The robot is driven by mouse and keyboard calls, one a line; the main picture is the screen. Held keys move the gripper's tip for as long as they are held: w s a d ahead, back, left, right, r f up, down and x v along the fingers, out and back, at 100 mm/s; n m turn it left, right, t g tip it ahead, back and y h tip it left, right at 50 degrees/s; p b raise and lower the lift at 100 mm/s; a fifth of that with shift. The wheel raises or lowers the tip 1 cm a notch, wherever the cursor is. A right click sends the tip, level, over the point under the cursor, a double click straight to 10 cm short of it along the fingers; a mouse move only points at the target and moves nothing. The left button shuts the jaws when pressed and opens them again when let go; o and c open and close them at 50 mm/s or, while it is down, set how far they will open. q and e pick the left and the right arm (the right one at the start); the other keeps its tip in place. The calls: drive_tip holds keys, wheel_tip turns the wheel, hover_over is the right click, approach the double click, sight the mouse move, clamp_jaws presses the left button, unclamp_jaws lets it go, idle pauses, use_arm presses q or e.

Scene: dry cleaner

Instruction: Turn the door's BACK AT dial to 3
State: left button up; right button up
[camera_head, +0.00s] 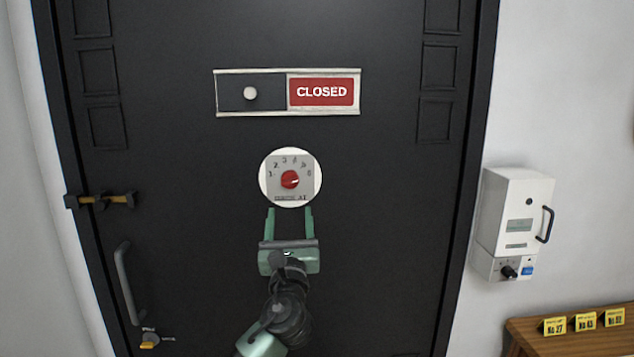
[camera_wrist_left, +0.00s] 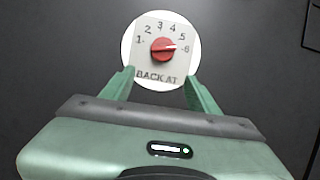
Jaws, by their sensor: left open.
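The BACK AT dial (camera_head: 290,180) is a red knob on a grey plate with a round white backing, on the dark door (camera_head: 200,200). In the left wrist view the red knob (camera_wrist_left: 162,50) has a pale pointer mark directed right, at the 6. Numbers 1 to 6 arc above it, with 3 near the top. My left gripper (camera_head: 290,212) is open and empty just below the dial, its two green fingers pointing up. In the left wrist view the fingertips (camera_wrist_left: 158,76) reach the plate's lower edge in the picture, one on each side, apart from the knob. My right gripper is not in view.
A sliding sign (camera_head: 324,92) reading CLOSED is above the dial. A brass latch (camera_head: 100,200) and a door handle (camera_head: 128,284) are at the left. A white wall box (camera_head: 516,212) and a wooden table (camera_head: 540,338) with yellow tags are at the right.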

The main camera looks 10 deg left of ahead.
sight(290, 184)
use_arm(q)
drive_tip(key=w+r+p, duration=0.1)
drive_tip(key=w+r, duration=0.1)
drive_tip(key=w+a+r, duration=0.1)
drive_tip(key=w+r, duration=0.1)
drive_tip(key=w, duration=0.1)
drive_tip(key=shift+a+r+p, duration=0.1)
drive_tip(key=shift+a+p, duration=0.1)
drive_tip(key=shift+p, duration=0.15)
drive_tip(key=shift+w+a+r, duration=0.1)
drive_tip(key=shift+w+r, duration=0.15)
drive_tip(key=shift+w, duration=0.35)
drive_tip(key=shift+w+a, duration=0.1)
drive_tip(key=shift+w, duration=0.1)
